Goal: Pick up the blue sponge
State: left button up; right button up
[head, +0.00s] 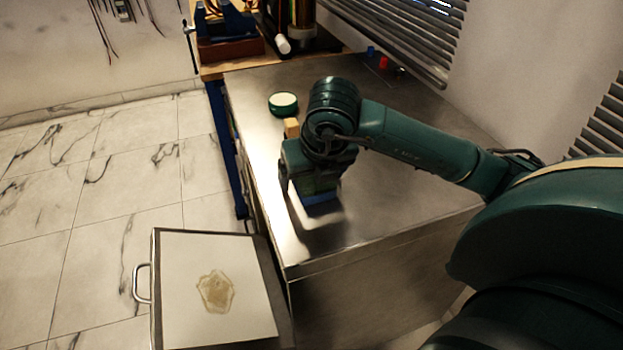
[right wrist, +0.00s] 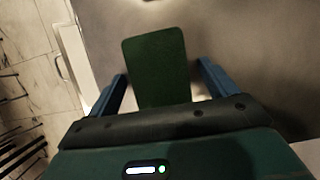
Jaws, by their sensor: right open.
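The blue sponge (head: 320,198) lies on the metal bench top, near its front left part. It has a green upper face, which shows in the right wrist view (right wrist: 157,62) as a dark green rectangle. My right gripper (head: 307,196) is over the sponge, pointing down. Its jaws are open, with one finger on each side of the sponge in the right wrist view (right wrist: 160,86); gaps show beside the sponge. The gripper hides part of the sponge in the head view. My left gripper is not in view.
A round green tin with a pale top (head: 283,102) and a small wooden block (head: 291,127) stand behind the gripper on the bench (head: 395,210). An open, stained white drawer or panel (head: 180,270) sticks out lower left. Blinds (head: 400,35) border the back right.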

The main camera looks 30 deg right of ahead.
jog(key=c, duration=1.1)
jog(key=shift+r+p, duration=0.35)
jog(key=shift+p, duration=0.15)
jog(key=shift+c, duration=0.2)
notch_tip(320, 180, up, 10)
jog(key=p, duration=0.1)
